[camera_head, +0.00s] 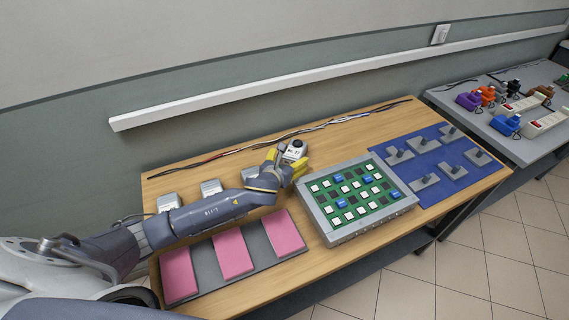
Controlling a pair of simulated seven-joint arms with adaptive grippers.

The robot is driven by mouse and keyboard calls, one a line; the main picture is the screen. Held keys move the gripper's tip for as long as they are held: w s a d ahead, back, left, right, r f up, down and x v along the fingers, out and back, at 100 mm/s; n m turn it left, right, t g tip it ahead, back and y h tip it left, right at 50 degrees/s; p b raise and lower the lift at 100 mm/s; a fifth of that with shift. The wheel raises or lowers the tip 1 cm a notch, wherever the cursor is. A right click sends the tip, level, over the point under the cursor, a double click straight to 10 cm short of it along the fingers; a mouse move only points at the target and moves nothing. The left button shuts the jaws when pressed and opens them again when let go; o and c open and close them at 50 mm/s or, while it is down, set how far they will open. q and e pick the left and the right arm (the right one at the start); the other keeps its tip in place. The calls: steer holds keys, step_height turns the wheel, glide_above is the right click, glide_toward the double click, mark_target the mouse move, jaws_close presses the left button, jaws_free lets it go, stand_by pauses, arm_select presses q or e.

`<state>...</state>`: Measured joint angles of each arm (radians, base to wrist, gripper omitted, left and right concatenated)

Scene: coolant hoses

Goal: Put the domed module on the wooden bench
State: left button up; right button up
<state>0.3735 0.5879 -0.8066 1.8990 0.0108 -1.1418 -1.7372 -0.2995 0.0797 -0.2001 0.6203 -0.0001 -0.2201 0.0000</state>
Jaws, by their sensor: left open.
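The domed module (295,150) is a small white block with a dark round dome on top and dark lettering on its side. It is at the back middle of the wooden bench (330,286), near the cables; I cannot tell whether it touches the bench. My left gripper (290,158) has its yellow fingers open at the module, one on the left and one at the lower right. The fingers and wrist hide the module's lower part. My right gripper is not in view.
A green board with white and blue keys (345,194) stands right of my gripper. Pink pads (232,253) lie on a grey strip in front of my arm. Grey blocks (211,188) stand behind it. A blue mat (431,193) holds several grey fixtures. Cables (225,153) run along the back.

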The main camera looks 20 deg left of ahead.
arm_select(q)
steer(key=shift+v, duration=1.9)
